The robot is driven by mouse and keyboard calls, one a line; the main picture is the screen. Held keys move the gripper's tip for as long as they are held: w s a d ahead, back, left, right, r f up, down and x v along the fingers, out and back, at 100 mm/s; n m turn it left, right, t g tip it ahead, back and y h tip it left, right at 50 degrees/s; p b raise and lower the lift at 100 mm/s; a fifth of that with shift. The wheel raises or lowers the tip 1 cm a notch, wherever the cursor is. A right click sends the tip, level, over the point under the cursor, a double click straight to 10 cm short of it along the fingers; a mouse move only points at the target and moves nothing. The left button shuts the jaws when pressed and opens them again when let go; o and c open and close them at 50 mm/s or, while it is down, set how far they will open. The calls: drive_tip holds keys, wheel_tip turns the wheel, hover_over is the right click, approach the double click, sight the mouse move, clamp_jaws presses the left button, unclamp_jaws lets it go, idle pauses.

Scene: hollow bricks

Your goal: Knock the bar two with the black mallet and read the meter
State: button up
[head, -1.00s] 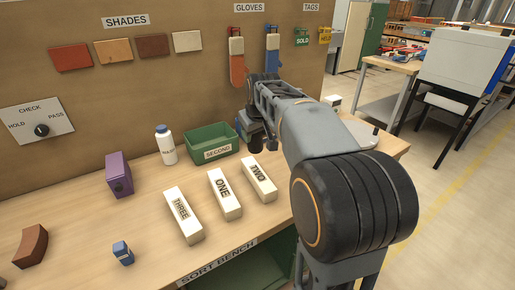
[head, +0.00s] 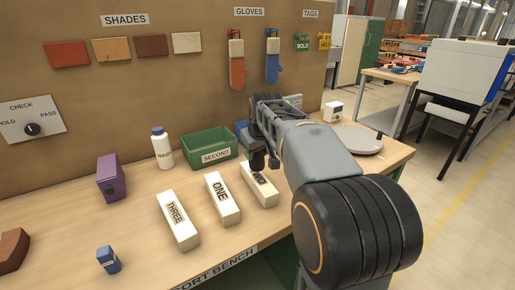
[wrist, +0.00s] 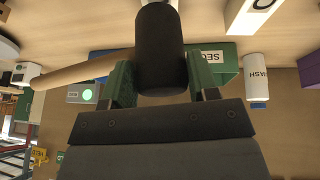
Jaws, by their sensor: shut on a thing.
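My gripper (wrist: 160,85) is shut on the black mallet (wrist: 160,40). The mallet's dark head is between the green-lined fingers and its wooden handle points left in the wrist view. In the head view the mallet's dark end (head: 257,160) is over the far end of white bar two (head: 264,195), hiding part of its label. I cannot tell whether they touch. Bar one (head: 222,200) and bar three (head: 178,220) lie to its left. A grey box with a lit green face, likely the meter (wrist: 82,93), is partly hidden behind my arm in the head view (head: 294,100).
A green bin (head: 190,148) labelled SECOND and a white bottle (head: 162,148) stand behind the bars. A purple box (head: 111,178), a small blue block (head: 108,259) and a brown piece (head: 12,250) are on the left. A round grey plate (head: 355,138) lies at right.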

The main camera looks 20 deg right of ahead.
idle(0.5)
wheel_tip(320, 180, down, 4)
drive_tip(key=b, duration=0.2)
drive_tip(key=shift+r+b, duration=0.2)
drive_tip(key=shift+b, duration=0.15)
drive_tip(key=shift+r, duration=0.1)
drive_tip(key=shift+c, duration=0.7)
drive_tip(key=shift+r+p, duration=1.7)
drive_tip(key=shift+r, duration=0.05)
wheel_tip(320, 180, up, 4)
drive_tip(key=p, duration=0.3)
drive_tip(key=shift+p, duration=0.4)
drive_tip(key=shift+d, duration=0.15)
